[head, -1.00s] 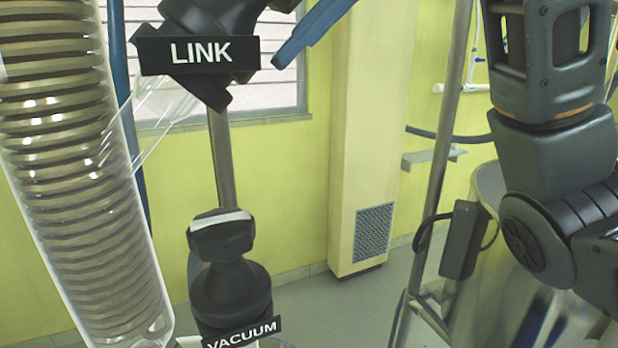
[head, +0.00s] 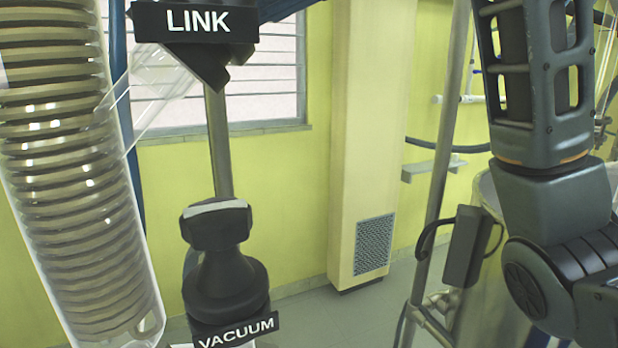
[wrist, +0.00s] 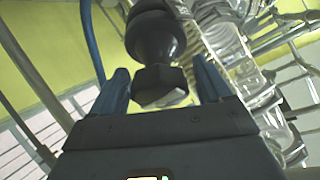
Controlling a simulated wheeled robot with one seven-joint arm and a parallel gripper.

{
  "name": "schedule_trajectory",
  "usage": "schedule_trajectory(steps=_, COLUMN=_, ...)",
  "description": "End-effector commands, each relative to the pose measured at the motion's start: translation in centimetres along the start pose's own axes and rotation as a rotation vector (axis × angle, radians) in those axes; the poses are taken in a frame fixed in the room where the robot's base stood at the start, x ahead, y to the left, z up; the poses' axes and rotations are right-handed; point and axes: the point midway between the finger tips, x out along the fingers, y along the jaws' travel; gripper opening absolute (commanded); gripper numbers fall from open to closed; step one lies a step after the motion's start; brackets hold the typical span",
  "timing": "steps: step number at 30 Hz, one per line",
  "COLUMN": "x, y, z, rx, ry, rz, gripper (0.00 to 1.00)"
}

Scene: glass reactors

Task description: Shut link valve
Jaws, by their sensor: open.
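In the head view the black link valve is cut off by the top edge; its LINK label (head: 197,20) and the underside of its dark body show, but its handle is out of view. My gripper is out of the head view. In the wrist view my gripper (wrist: 160,70) is open, with its two blue fingers on either side of a black valve knob (wrist: 160,86) bearing a pale stripe. No label shows there, so I cannot tell for certain which valve it is. Finger contact is not clear.
The black vacuum valve (head: 220,275), with its white-striped knob, stands below the link valve. A glass coil condenser (head: 75,190) is at left. A metal post (head: 437,160) and steel vessel (head: 495,305) are at right. Glassware (wrist: 240,60) lies right of the fingers.

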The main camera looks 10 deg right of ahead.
Motion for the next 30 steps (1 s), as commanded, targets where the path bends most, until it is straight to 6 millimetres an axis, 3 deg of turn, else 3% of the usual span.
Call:
schedule_trajectory(steps=18, x=0.1, y=-0.3, z=0.3, rx=-0.625, ry=-0.001, rz=-0.261, gripper=0.78)
schedule_trajectory(steps=30, x=-6.6, y=1.2, z=-0.4, rx=-0.632, ry=0.0, rz=-0.261, gripper=0.78)
